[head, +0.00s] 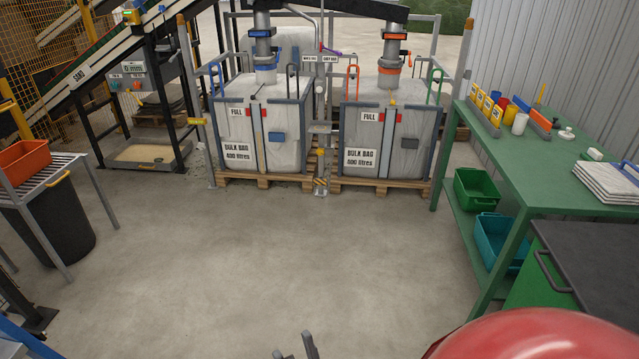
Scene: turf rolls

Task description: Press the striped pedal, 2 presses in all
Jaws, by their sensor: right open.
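The striped pedal (320,186) is small, with yellow and dark stripes. It sits low at the foot of a grey post between two bulk bag frames, in the upper middle of the head view. My right gripper (294,346) shows only as two dark fingertips at the bottom edge. The fingers are apart with nothing between them. It is well short of the pedal, with bare floor between them in the picture. My left gripper is not in view.
Two bulk bags, the left (236,148) and the right (364,133), stand on wooden pallets beside the pedal. A green workbench (540,180) is at the right. A rack with an orange bin (22,160) is at the left. The concrete floor (240,250) between is clear.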

